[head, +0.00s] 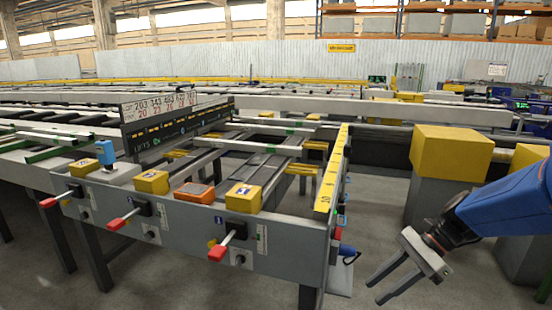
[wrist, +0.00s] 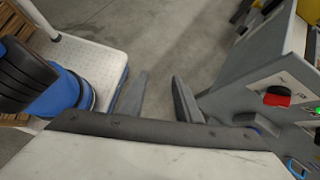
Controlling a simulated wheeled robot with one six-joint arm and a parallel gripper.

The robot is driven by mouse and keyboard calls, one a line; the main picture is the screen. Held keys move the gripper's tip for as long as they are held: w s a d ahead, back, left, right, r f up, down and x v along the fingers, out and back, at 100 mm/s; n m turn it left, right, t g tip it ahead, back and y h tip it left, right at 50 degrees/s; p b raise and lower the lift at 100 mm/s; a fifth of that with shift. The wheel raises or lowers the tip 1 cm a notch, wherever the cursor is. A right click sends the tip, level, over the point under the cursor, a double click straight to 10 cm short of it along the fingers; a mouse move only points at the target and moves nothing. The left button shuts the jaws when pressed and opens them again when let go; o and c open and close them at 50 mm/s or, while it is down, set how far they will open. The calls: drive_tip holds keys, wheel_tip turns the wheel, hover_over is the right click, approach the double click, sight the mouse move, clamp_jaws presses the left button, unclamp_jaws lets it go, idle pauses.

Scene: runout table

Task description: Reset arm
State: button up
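My gripper (head: 374,292) hangs at the lower right of the head view, at the end of my blue arm, pointing down and left. It is in free space to the right of the runout table (head: 285,258). In the wrist view, the two dark fingers of my gripper (wrist: 160,77) stand apart with only grey floor between them. It is open and empty, touching nothing that I can see.
The table front carries red-handled levers (head: 219,246), yellow boxes (head: 243,197) and an orange box (head: 194,193). A blue-handled item (head: 347,250) sits at its right end. A yellow-topped block (head: 450,153) stands behind my arm. Floor between table and gripper is clear.

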drive_tip(key=s+d+r+n+t+h, duration=0.1)
drive_tip(key=s+d+n+t+h, duration=0.1)
drive_tip(key=n, duration=0.6)
drive_tip(key=s+d+r+n+t+h, duration=0.1)
drive_tip(key=s+n+t+h, duration=0.2)
drive_tip(key=s+n+h, duration=0.3)
drive_tip(key=s+n, duration=0.1)
drive_tip(key=s, duration=0.2)
drive_tip(key=shift+s+d+r+n+t+h, duration=0.2)
drive_tip(key=shift+d+r+n+t+h, duration=0.15)
drive_tip(key=shift+r+n+t+h, duration=0.05)
